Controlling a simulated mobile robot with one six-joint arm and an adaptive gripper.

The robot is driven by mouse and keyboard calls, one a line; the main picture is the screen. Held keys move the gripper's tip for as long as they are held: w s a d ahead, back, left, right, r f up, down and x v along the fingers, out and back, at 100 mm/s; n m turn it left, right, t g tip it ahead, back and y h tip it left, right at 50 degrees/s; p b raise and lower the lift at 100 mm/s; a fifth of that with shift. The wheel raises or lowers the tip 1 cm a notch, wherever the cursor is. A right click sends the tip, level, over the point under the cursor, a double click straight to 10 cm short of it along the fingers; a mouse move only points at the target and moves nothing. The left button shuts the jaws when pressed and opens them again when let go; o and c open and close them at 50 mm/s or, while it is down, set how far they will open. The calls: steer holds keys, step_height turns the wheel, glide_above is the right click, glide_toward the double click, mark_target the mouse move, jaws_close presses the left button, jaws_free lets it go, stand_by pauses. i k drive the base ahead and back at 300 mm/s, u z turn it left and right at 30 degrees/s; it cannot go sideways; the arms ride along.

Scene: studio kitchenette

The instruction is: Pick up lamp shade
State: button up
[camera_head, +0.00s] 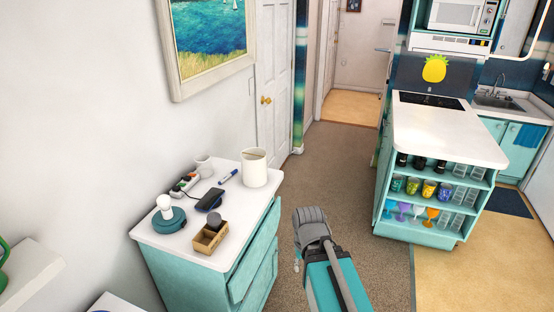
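The lamp shade (254,169) appears to be the cream, open-topped cylinder standing upright at the back right of the white dresser top. A teal lamp base with a bare white bulb (165,207) stands apart from it at the front left of the same top. My arm shows at the bottom centre, over the carpet to the right of the dresser. Only a small grey part of what seems to be my gripper (297,261) shows beside the arm, below and right of the shade and apart from it. Its fingers are mostly hidden.
Between shade and lamp base are a blue marker (227,177), a dark phone-like device (210,199), a power strip (184,184) and a wooden box (210,238). The dresser's drawers (252,262) face my arm. Carpet lies clear toward the island (447,136).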

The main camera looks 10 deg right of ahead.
mark_target(254, 167)
steer(key=z, duration=0.1)
steer(key=i, duration=1)
steer(key=u, duration=0.35)
